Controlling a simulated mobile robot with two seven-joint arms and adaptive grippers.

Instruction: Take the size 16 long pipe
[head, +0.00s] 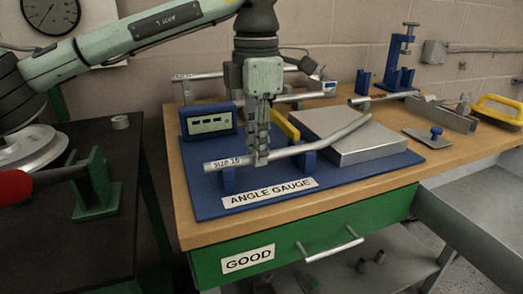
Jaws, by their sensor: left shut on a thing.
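A bent grey pipe (290,151) has a white label at its left end that seems to read SIZE 16. It lies across blue supports on the blue angle gauge board (355,171), its right end angled up over a grey metal block. My left gripper (260,158) points straight down and is shut on the pipe, just right of the label. The fingers hide a short piece of the pipe. My right gripper is not in view.
A blue display box (209,122) and a yellow piece (285,126) are close to the gripper. More pipes (298,98) lie behind. A blue clamp stand (400,70) and yellow-handled tool (497,109) are at the right. A dark table (70,149) is left.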

